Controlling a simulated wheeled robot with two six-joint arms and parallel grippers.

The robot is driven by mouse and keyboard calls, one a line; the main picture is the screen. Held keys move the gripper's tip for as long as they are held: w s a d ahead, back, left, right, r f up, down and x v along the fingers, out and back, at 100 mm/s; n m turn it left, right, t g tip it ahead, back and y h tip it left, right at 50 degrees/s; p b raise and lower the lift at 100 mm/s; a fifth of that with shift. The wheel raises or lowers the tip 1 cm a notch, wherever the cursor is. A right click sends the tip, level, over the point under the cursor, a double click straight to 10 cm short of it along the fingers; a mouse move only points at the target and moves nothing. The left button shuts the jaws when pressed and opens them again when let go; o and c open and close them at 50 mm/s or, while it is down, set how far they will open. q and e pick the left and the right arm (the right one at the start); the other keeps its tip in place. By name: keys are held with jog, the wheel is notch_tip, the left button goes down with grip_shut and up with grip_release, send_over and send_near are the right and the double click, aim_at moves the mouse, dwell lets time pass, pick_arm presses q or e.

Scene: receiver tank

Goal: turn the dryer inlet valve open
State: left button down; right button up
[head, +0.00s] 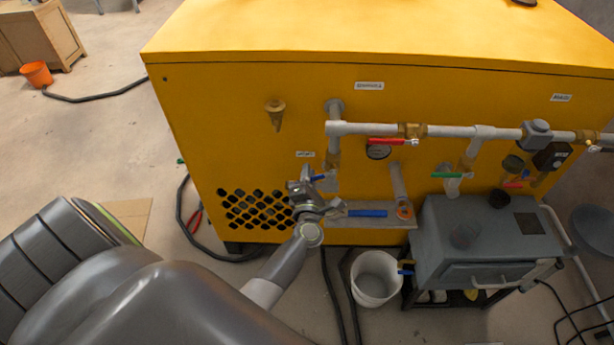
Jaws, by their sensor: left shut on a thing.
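My left gripper (308,180) reaches up to the front of the yellow machine (240,110). It is shut at a small valve with a blue handle (319,177) on a vertical grey pipe, below a small white label (305,154) too small to read. The gripper hides most of this handle, so its exact angle is unclear. A longer blue handle (367,213) lies level just to the right of the gripper, over a grey plate. I cannot read which valve is marked as the dryer inlet. My right gripper is out of view.
Right of the gripper are a red-handled valve (388,141), a green-handled valve (447,175) and a grey pipe (365,129). A white bucket (376,280) and a grey box-like unit (490,245) stand below. Dark hoses (185,215) lie on the floor.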

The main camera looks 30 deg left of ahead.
pick_arm(q)
jog(key=shift+d+f, duration=0.1)
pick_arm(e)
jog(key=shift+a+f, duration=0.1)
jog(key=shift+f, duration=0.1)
pick_arm(q)
jog(key=c, duration=1.4)
grip_release()
